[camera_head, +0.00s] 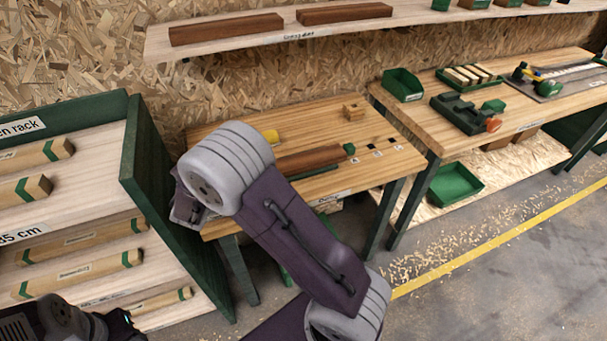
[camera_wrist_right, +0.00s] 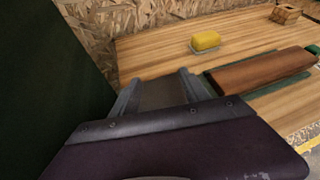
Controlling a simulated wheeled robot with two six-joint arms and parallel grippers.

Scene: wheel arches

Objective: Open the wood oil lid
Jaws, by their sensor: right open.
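I cannot make out a wood oil container or its lid in either view. My right gripper (camera_wrist_right: 157,88) is open and empty in the right wrist view, with its two grey fingers pointing over the near left part of the wooden workbench (camera_head: 300,118). In the head view my purple and grey right arm reaches over the bench's left end and hides that part of it. A yellow block (camera_wrist_right: 206,41) lies on the bench beyond the fingers, apart from them. My left gripper cannot be made out; only dark parts show at the lower left.
A brown wood block (camera_wrist_right: 262,71) lies right of the gripper; a small wooden box (camera_head: 354,107) stands farther back. A green-sided rack (camera_head: 150,170) borders the bench on the left. A shelf (camera_head: 240,40) hangs above. A second bench with green bins (camera_head: 402,84) stands right.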

